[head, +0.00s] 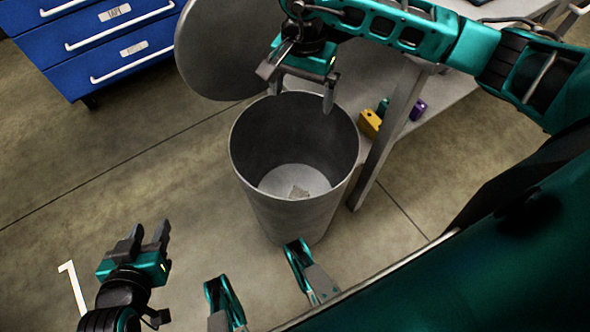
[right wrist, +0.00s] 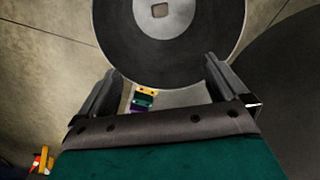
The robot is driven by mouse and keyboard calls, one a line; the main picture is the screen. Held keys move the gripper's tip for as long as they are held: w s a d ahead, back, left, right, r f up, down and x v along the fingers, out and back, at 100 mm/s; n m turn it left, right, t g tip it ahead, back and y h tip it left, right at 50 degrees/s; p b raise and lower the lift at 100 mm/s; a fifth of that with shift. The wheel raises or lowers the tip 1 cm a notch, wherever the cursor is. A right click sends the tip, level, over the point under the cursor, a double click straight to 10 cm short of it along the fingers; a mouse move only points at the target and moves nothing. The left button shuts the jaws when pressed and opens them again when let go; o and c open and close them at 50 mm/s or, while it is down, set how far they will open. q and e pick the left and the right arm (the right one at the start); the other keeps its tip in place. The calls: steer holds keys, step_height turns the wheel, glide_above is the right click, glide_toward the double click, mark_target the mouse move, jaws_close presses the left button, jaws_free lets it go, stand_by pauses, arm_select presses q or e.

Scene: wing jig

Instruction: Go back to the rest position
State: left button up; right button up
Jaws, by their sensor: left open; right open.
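My right gripper (head: 298,96) is open and empty above the far rim of a grey metal bin (head: 292,222). In the right wrist view my right gripper (right wrist: 162,76) has its fingers apart with nothing between them, and the bin's round opening lies beyond. My left gripper (head: 150,231) is open and empty over the floor, left of the bin and apart from it.
The bin's round lid (head: 222,50) stands raised behind it. A blue drawer cabinet (head: 95,40) is at the upper left. Small yellow (head: 369,124), teal (head: 383,106) and purple (head: 418,109) blocks sit on a grey shelf (head: 447,92) right of the bin. Floor at left is clear.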

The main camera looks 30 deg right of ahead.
steer(key=shift+r, duration=1.8)
